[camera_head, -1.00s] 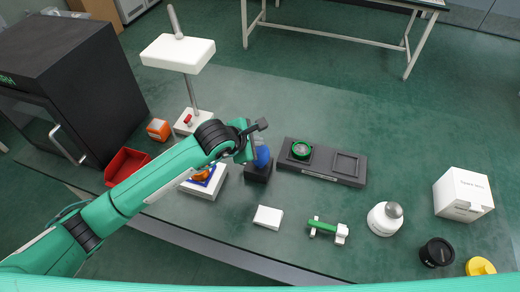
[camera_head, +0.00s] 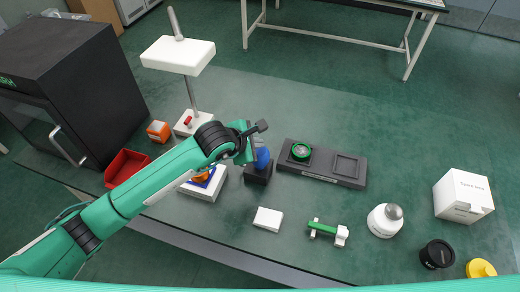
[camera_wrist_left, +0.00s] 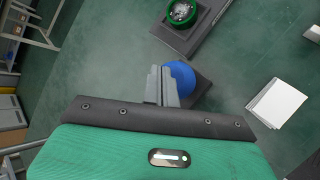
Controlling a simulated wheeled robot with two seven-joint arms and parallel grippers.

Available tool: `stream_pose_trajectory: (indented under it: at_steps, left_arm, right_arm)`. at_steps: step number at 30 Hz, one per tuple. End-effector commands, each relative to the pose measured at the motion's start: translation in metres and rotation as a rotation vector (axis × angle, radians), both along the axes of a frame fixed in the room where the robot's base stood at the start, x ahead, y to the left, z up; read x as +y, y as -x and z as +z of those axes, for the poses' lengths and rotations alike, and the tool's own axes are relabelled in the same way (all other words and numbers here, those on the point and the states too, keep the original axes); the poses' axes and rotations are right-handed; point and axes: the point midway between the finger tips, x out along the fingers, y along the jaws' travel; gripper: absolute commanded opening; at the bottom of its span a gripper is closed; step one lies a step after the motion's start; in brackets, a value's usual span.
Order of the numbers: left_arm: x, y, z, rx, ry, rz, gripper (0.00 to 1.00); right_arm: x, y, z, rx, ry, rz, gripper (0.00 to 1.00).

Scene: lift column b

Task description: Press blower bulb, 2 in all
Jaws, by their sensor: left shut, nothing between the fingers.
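The blue blower bulb (camera_head: 263,158) sits in a dark block-shaped holder (camera_head: 259,175) on the table. It also shows in the left wrist view (camera_wrist_left: 182,77), partly hidden behind the fingers. My left gripper (camera_head: 258,130) is above and around the bulb's place in the head view, covering part of its top. In the left wrist view its fingers (camera_wrist_left: 161,72) are together and empty, with their tips overlapping the left side of the bulb. Whether they touch it I cannot tell. My right gripper is not in view.
A dark two-bay tray (camera_head: 322,178) with a green ring is right of the bulb. A white platform (camera_head: 218,188) and a lamp-like stand (camera_head: 178,55) are left. A white block (camera_head: 268,219), a green-handled piece (camera_head: 325,228) and a white bottle (camera_head: 382,222) are nearer the front.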

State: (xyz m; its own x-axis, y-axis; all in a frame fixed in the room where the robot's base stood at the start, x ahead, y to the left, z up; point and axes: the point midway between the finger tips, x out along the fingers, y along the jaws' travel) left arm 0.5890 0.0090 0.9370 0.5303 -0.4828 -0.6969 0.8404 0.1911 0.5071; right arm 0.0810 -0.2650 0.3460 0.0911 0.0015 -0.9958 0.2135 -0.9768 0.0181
Motion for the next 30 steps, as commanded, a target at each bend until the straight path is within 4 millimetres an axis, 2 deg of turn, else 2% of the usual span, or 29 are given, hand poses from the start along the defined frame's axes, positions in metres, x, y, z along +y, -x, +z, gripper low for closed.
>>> stream_pose_trajectory:
  at_steps: [22,30]
  left_arm:
    - [0.0,0.0,0.0,0.0,0.0,0.0,0.0]
    - [0.0,0.0,-0.008,0.0,0.0,0.0,0.0]
  right_arm:
    - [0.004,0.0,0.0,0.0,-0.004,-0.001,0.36]
    - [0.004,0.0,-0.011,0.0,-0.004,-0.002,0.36]
